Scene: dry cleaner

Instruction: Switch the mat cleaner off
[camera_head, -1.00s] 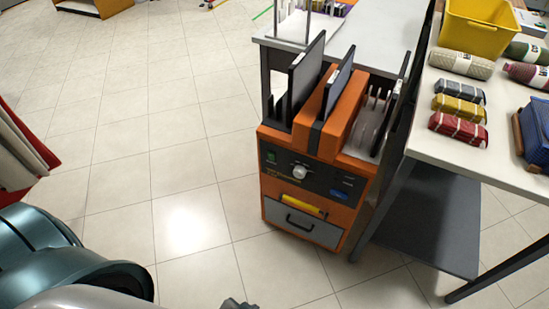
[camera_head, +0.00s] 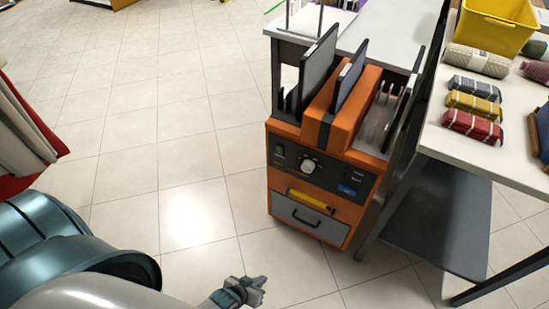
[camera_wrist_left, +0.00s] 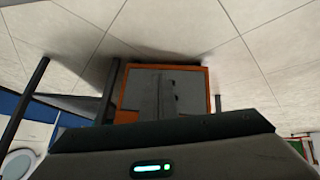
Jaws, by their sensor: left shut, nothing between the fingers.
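The mat cleaner (camera_head: 258,205) is an orange floor machine with a dark control panel (camera_head: 325,172), left of the white table. The panel has a small green switch (camera_head: 279,150) at its left, a silver knob (camera_head: 306,166) and a blue label (camera_head: 347,190). Whether the switch is on or off is too small to tell. My left gripper (camera_head: 261,284) is shut and empty, low in front of the machine and apart from it. The left wrist view shows an orange-edged grey face (camera_wrist_left: 150,92), probably the machine. My right gripper is out of view.
Dark mats (camera_head: 349,72) stand upright in the machine's top. The white table (camera_head: 450,143) at right holds rolled textiles (camera_head: 474,104) and a yellow bin (camera_head: 494,28). Open tiled floor (camera_head: 140,130) lies to the left. Red and grey cloth (camera_head: 22,145) hangs at the left edge.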

